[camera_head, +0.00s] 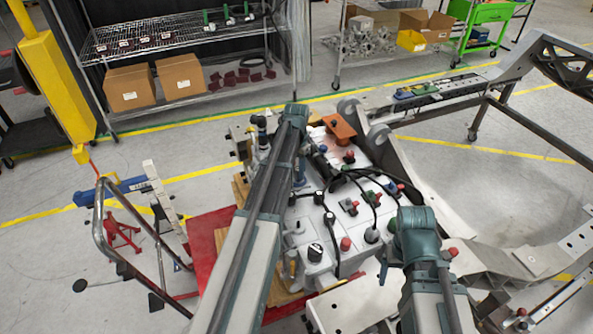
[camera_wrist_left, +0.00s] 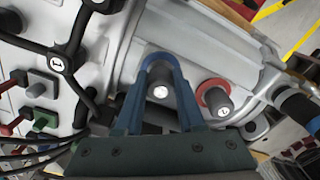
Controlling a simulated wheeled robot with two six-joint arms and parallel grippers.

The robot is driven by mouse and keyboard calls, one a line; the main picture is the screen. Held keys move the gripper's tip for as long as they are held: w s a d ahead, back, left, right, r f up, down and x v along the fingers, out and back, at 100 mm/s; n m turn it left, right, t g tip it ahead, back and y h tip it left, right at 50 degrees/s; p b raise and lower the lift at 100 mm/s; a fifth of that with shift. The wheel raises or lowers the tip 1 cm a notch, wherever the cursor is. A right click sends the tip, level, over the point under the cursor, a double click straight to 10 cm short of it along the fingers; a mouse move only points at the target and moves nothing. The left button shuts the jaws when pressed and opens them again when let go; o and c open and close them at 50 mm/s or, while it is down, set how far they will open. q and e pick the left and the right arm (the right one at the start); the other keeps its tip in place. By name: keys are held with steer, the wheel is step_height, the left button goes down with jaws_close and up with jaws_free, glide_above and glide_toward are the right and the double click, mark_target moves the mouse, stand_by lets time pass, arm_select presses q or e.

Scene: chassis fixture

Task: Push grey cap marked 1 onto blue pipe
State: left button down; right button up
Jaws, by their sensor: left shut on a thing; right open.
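In the left wrist view, a grey cap (camera_wrist_left: 160,93) with a small white label sits between the two fingers of my left gripper (camera_wrist_left: 160,80), which is shut on it. The mark is too small to read surely. A blue ring, the blue pipe's end (camera_wrist_left: 158,60), arches around the cap's far side. How deep the cap sits in it cannot be told. In the head view my left arm covers this spot. My right gripper (camera_head: 388,268) is in the head view beside the housing's right side, below its wrist; it is open and its fingers are mostly hidden.
A similar grey cap in a red ring (camera_wrist_left: 213,96) stands close right of my left gripper. Black cables (camera_wrist_left: 62,62) and red and green connectors cover the grey housing (camera_head: 310,235). A curved chassis frame (camera_head: 480,265) lies to the right.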

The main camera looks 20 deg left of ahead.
arm_select(q)
steer(key=shift+f+b, duration=0.5)
arm_select(e)
steer(key=shift+f, duration=0.55)
arm_select(q)
steer(key=shift+c, duration=2.2)
jaws_free()
arm_select(e)
steer(key=shift+r, duration=0.1)
arm_select(q)
step_height(320, 180, up, 6)
steer(key=p, duration=0.6)
steer(key=shift+r, duration=0.15)
arm_select(e)
step_height(320, 180, up, 6)
steer(key=shift+f, duration=0.1)
arm_select(q)
steer(key=shift+d, duration=0.15)
